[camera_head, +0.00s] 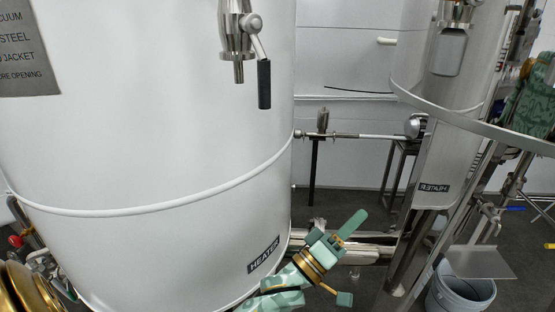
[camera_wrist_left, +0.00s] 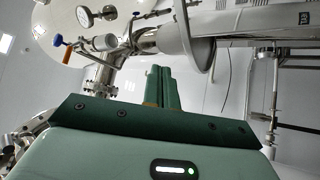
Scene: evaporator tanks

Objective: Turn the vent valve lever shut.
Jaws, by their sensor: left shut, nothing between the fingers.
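A steel valve (camera_head: 236,35) sticks out of the big white tank at the top of the head view. Its lever (camera_head: 264,84) has a black grip and hangs almost straight down beside the spout. No label names it as the vent valve. My left gripper (camera_head: 354,224) is low in the head view, below and right of this lever and well apart from it. In the left wrist view its fingers (camera_wrist_left: 158,86) are together with nothing between them. That view also shows a small valve with an orange handle (camera_wrist_left: 67,57) hanging down. My right gripper is not in view.
The white tank (camera_head: 150,120) fills the left of the head view. A thin horizontal pipe (camera_head: 365,136) runs right from it. A steel column with a curved rim (camera_head: 470,118) and a bucket (camera_head: 460,292) stand at the right. A gauge (camera_wrist_left: 84,17) shows in the wrist view.

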